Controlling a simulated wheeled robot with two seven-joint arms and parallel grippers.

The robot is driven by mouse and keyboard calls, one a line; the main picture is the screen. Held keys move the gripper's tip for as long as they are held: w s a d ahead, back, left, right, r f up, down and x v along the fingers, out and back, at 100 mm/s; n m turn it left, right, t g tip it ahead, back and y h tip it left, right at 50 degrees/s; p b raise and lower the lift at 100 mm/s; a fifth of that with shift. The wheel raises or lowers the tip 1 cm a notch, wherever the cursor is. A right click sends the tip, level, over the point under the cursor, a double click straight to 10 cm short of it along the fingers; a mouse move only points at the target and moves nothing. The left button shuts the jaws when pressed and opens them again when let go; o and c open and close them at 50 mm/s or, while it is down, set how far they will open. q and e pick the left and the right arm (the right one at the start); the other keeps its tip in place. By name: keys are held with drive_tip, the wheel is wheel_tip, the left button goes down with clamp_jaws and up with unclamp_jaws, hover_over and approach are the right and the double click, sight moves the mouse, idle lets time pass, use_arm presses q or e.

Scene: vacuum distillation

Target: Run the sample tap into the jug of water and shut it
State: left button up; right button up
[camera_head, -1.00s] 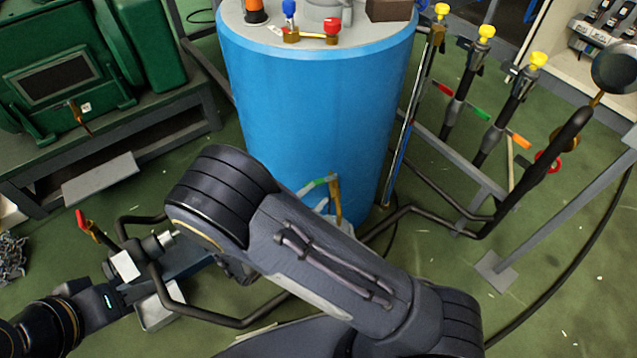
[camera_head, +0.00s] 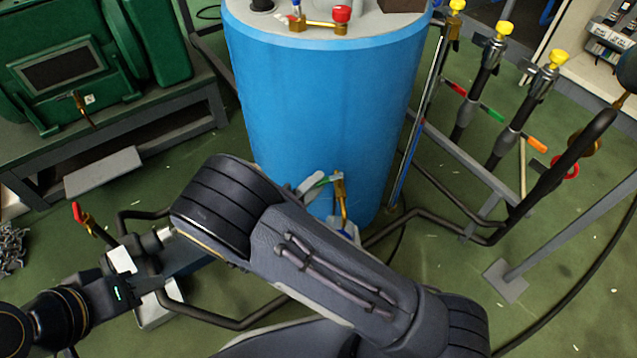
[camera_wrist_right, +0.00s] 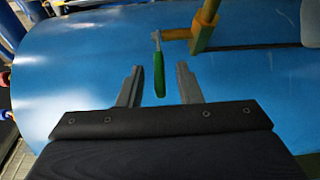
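The sample tap (camera_head: 338,190) is a brass tap with a green handle low on the front of the blue tank. In the right wrist view its green handle (camera_wrist_right: 159,75) hangs just beyond and between my fingertips, with no finger visibly closed on it. My right gripper (camera_wrist_right: 157,88) is open and empty; in the head view my own arm hides most of it. A small white and blue shape (camera_head: 344,229) below the tap may be the jug; its water cannot be made out. My left gripper (camera_head: 125,275) is at lower left beside dark pipework; its fingers are unclear.
The blue tank (camera_head: 320,105) fills the centre. A red-handled valve (camera_head: 82,218) stands at left near my left gripper. Yellow-capped valves (camera_head: 502,30) and dark pipes stand at right. A green machine (camera_head: 65,65) sits on a bench at left. Green floor is open at lower right.

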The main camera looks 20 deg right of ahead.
drive_tip(key=shift+x, duration=0.8)
clamp_jaws()
